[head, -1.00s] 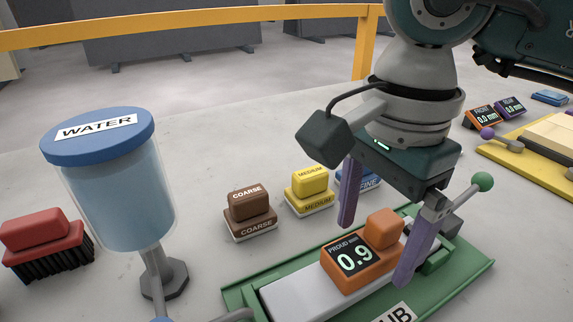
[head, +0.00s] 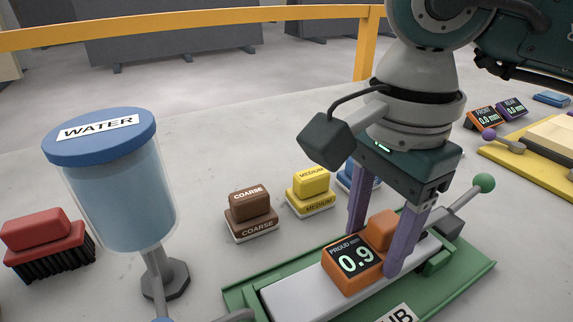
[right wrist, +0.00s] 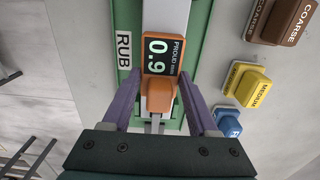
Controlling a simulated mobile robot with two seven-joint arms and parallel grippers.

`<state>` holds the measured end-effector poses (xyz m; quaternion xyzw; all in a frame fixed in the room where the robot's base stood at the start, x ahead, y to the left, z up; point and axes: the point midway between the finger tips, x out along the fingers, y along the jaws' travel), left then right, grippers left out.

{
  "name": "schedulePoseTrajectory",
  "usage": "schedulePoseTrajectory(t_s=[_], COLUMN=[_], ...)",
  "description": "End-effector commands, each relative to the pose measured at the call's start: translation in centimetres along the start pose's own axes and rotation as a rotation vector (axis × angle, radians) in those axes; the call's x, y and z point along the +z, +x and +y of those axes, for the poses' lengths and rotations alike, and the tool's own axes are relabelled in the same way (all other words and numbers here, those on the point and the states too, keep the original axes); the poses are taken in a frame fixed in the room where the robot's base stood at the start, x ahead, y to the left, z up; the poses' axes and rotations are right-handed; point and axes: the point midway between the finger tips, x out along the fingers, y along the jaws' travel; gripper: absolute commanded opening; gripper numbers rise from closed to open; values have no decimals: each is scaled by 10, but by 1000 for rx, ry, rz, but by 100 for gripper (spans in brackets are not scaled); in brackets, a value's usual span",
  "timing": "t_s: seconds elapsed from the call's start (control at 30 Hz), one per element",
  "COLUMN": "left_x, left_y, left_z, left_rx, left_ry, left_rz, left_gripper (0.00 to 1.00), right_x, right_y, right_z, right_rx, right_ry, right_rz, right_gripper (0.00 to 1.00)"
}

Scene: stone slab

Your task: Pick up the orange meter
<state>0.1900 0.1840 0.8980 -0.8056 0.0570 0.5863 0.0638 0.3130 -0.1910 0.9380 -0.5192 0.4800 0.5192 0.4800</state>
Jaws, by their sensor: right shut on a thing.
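The orange meter (head: 354,262) sits on the pale bar in the green tray (head: 475,276), its dark display reading 0.9. It also shows in the right wrist view (right wrist: 160,60), display upward. My right gripper (head: 376,250) reaches down over it from above, with its purple fingers on either side of the meter's raised orange grip. It is shut on that grip. In the right wrist view the fingers (right wrist: 158,104) flank the grip. The meter appears to rest on the bar still. My left gripper is not in view.
A water container (head: 115,190) stands at left beside a red brush (head: 42,245). Brown coarse (head: 250,213), yellow medium (head: 311,193) and blue fine blocks stand behind the tray. A lever with a green knob (head: 484,183) rises at the tray's right end. A yellow tray (head: 520,165) is at far right.

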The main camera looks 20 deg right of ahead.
Motion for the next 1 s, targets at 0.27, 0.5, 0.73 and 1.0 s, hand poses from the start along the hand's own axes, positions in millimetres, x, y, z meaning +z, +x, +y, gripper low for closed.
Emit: schedulePoseTrajectory(t_s=[0.27, 0.5, 0.73, 1.0], left_x=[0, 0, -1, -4], left_y=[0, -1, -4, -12], left_z=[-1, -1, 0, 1], left_rx=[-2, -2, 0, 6], left_ry=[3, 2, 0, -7], left_rz=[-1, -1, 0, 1], left_gripper=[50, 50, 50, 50], right_x=[0, 0, 0, 0], right_y=[0, -11, -55, -141], right_z=[0, -1, -2, -2], right_rx=[-1, -5, -9, -10], right_ry=[0, 0, -1, 0], right_rz=[0, -1, -1, 1], right_gripper=[0, 0, 0, 0])
